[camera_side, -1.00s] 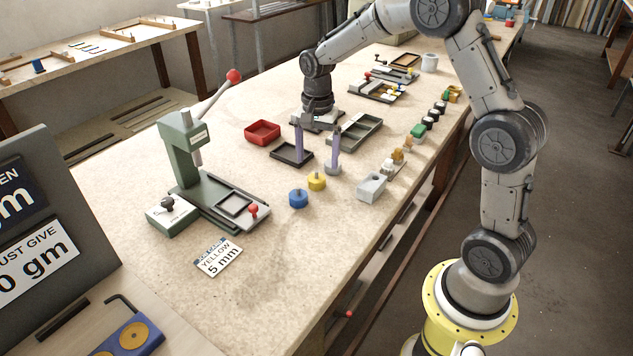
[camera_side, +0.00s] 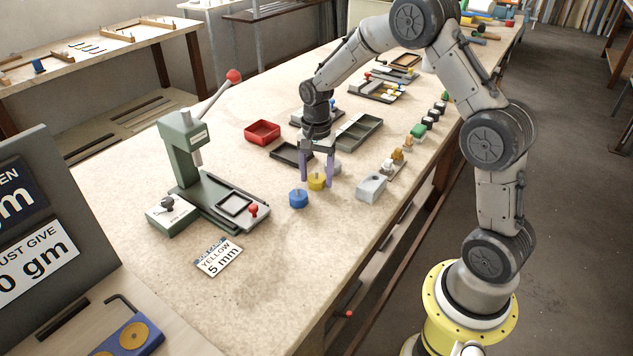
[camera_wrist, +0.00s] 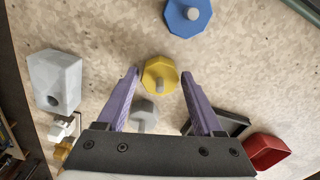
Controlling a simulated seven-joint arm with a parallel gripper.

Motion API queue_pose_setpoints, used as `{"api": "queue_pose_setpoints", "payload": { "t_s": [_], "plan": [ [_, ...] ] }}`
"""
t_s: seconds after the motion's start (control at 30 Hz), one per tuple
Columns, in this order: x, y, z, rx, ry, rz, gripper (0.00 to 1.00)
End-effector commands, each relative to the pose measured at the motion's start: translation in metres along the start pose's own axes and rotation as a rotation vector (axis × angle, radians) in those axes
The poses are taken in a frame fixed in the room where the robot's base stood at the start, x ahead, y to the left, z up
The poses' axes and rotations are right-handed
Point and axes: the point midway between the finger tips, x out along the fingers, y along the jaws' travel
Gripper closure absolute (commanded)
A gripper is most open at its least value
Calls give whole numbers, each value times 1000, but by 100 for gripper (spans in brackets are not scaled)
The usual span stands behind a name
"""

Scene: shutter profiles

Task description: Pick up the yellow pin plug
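The yellow pin plug (camera_side: 316,182) stands upright on the bench between a blue plug and a grey plug. In the wrist view the yellow pin plug (camera_wrist: 160,76) lies just beyond and between the fingertips, with its grey pin pointing up. My gripper (camera_side: 317,184) is open, its two purple fingers on either side of the yellow plug in the side view. In the wrist view my gripper (camera_wrist: 160,74) shows a gap on both sides of the plug. Whether the fingertips are down at plug height is hard to tell.
The blue plug (camera_side: 298,199) stands close by on the left. The grey plug (camera_wrist: 144,114) is close behind. A light grey block (camera_side: 371,188) is to the right, and a dark tray (camera_side: 291,156) and red tray (camera_side: 262,132) lie behind left. The green press (camera_side: 190,160) is farther left.

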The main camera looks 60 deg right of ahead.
Motion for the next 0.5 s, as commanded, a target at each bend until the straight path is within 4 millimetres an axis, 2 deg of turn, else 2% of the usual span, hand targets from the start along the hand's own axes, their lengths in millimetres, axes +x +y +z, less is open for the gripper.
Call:
{"api": "queue_pose_setpoints", "payload": {
  "t_s": [0.03, 0.33, 0.37, 0.5],
  "plan": [
    [0, 0, 0, 0, 0, 0, 42],
    [0, 0, 0, 0, 0, -1, 96],
    [-1, 0, 0, 0, 1, -1, 100],
    [-1, 0, 0, 0, 1, -1, 100]
  ]
}}
